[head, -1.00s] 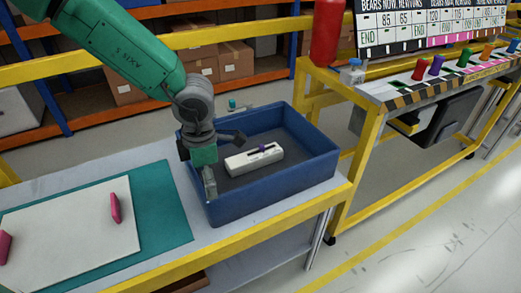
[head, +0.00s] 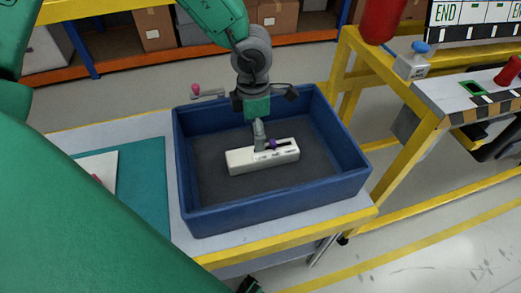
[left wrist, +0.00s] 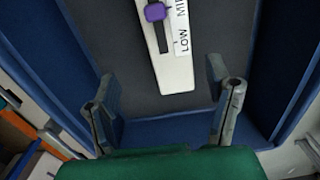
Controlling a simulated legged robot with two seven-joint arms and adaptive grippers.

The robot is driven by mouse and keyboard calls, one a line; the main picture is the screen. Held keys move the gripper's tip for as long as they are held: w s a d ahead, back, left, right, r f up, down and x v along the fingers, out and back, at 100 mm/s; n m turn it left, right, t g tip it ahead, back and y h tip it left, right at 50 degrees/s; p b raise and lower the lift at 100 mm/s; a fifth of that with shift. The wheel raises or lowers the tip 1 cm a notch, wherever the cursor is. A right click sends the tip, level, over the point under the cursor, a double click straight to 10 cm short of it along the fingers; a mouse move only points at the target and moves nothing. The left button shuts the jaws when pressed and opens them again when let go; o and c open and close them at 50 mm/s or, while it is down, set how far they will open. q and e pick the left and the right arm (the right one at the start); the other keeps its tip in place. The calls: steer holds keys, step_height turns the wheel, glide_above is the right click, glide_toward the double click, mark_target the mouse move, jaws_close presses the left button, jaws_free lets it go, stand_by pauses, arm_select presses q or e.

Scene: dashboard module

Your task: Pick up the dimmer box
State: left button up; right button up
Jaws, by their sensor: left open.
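The dimmer box (head: 262,157) is a long white box with a purple slider knob in a dark slot. It lies flat on the dark floor of the blue bin (head: 190,190). In the left wrist view the dimmer box (left wrist: 178,72) shows its near end and the word LOW. My left gripper (head: 262,125) points down over the box, partly covering its far side in the head view. In the left wrist view its two fingers (left wrist: 162,78) are wide apart, one to each side of the box's line, with nothing between them held.
The blue bin's walls surround the box. The bin stands on a grey table with a yellow edge (head: 300,225). A teal mat (head: 145,190) with a white board (head: 103,172) lies to its left. A yellow-framed bench (head: 400,165) stands at right. My green arm fills the lower left.

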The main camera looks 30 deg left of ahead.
mark_target(265, 152)
arm_select(q)
steer(key=f, duration=0.1)
steer(key=d+f, duration=0.2)
steer(key=shift+w+f+b, duration=0.1)
steer(key=shift+w+b, duration=0.15)
steer(key=shift+b, duration=0.05)
steer(key=shift+d+f, duration=0.1)
steer(key=shift+d, duration=0.2)
steer(key=shift+d+f+b, duration=0.2)
steer(key=shift+f+b, duration=0.35)
steer(key=shift+f, duration=0.7)
steer(key=shift+a+f, duration=0.3)
steer(key=shift+f, duration=0.3)
steer(key=shift+a+f, duration=0.25)
steer(key=shift+f, duration=0.35)
steer(key=shift+a+f, duration=0.2)
steer(key=shift+a, duration=0.1)
steer(key=shift+d+r, duration=0.1)
steer(key=shift+d, duration=0.3)
steer(key=c, duration=0.3)
steer(key=shift+d+r, duration=0.15)
steer(key=shift+d, duration=0.25)
steer(key=c, duration=1.1)
arm_select(e)
steer(key=d+f, duration=0.2)
steer(key=f, duration=0.1)
steer(key=shift+w+f, duration=0.1)
steer(key=shift+w, duration=0.05)
